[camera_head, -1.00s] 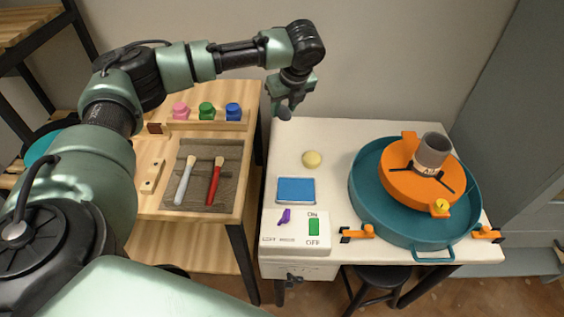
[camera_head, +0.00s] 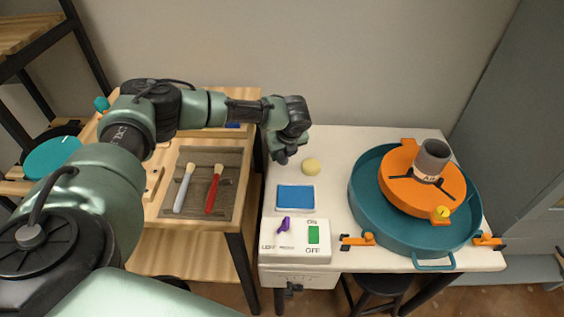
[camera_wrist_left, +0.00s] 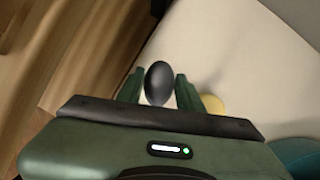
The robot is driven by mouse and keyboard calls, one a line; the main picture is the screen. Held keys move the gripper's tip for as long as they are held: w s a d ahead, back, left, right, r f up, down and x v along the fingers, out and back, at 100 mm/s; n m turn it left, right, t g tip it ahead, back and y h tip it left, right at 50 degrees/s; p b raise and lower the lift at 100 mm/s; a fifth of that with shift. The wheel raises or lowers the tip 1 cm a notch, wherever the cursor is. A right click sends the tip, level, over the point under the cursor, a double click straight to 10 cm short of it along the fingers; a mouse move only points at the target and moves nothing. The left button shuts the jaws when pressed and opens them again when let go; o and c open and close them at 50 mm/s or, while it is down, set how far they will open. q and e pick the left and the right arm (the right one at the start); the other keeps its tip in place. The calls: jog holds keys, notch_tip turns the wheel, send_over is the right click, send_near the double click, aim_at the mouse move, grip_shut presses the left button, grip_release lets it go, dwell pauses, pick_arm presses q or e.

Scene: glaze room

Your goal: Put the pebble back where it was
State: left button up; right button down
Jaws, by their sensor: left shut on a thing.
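The pebble (camera_wrist_left: 158,83) is a dark, smooth oval between the two fingers of my left gripper (camera_wrist_left: 159,91) in the left wrist view. My left gripper (camera_head: 281,158) is shut on it and hangs over the back left part of the white table (camera_head: 335,145), left of the round yellow sponge-like piece (camera_head: 311,167). In the head view the pebble shows only as a dark tip under the gripper. I cannot tell its exact height above the table. My right gripper is not in view.
A blue pad (camera_head: 295,196) and a switch box (camera_head: 294,240) stand at the table's left front. A teal basin (camera_head: 365,212) with an orange wheel head (camera_head: 400,190) and a grey cup (camera_head: 432,158) fills the right. A wooden bench holds a brush tray (camera_head: 232,165).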

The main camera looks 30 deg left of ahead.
aim_at(282, 162)
pick_arm(q)
notch_tip(282, 162, down, 4)
jog(key=shift+f, duration=0.1)
jog(key=o, duration=1.2)
jog(key=v, duration=1.2)
jog(key=shift+p, duration=0.35)
